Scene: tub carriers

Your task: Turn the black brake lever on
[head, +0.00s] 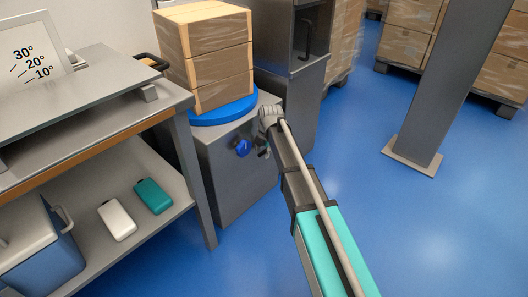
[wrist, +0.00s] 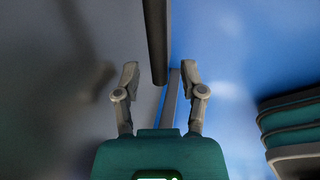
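My gripper (wrist: 160,74) is open in the wrist view, with its two grey fingers spread apart. A dark bar, which looks like the black brake lever (wrist: 157,40), comes down from the top edge and ends between the fingertips. I see no contact with either finger, and I cannot tell how far beyond the tips it lies. In the head view my gripper (head: 268,118) is at the right front edge of the grey cabinet (head: 236,180) under the blue turntable (head: 222,112). The lever is not clear there, as my gripper and arm cover that spot.
A blue knob (head: 243,147) sits on the cabinet front, left of my gripper. Wrapped cartons (head: 208,55) stand on the turntable. A steel bench (head: 100,115) with an angle sign (head: 32,62) is at left. A grey post (head: 445,90) stands at right. Blue floor between is clear.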

